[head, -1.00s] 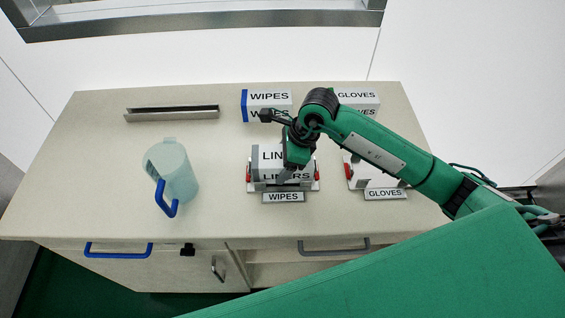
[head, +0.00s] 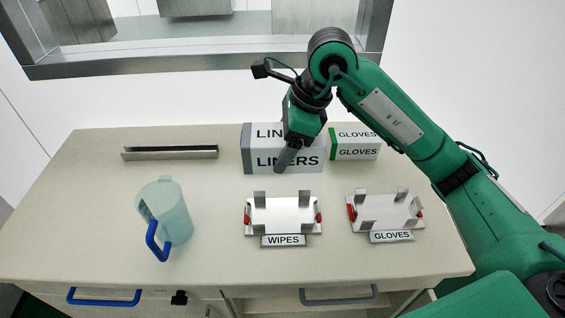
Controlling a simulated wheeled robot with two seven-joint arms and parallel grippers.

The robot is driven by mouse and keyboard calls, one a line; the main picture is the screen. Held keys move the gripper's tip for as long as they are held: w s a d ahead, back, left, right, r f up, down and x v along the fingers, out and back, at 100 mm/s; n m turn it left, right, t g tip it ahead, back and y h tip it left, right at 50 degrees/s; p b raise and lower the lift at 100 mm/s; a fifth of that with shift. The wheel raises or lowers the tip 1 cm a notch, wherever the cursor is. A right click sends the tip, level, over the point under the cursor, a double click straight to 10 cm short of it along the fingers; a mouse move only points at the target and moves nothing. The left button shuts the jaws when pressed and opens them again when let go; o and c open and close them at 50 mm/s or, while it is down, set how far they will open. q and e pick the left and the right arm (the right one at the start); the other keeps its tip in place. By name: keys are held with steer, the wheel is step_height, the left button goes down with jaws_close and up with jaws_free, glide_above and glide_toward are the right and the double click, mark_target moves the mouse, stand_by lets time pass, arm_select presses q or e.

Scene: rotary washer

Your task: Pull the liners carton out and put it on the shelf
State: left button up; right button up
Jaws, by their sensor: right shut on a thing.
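The liners carton (head: 262,161), white with a grey end and "LINERS" lettering, is in the head view behind the wipes holder. My left gripper is not in view. I cannot tell which surface is the shelf.
A gloves carton (head: 354,152) stands right of the liners carton. An empty gloves holder (head: 386,213) is at front right. A translucent jug (head: 165,207) with a blue handle and a metal channel (head: 170,153) are on the left. Counter (head: 95,200) is bare at far left.

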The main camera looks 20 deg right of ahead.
steer(key=shift+r, duration=0.95)
steer(key=shift+r+p, duration=1.65)
steer(key=shift+r, duration=1.45)
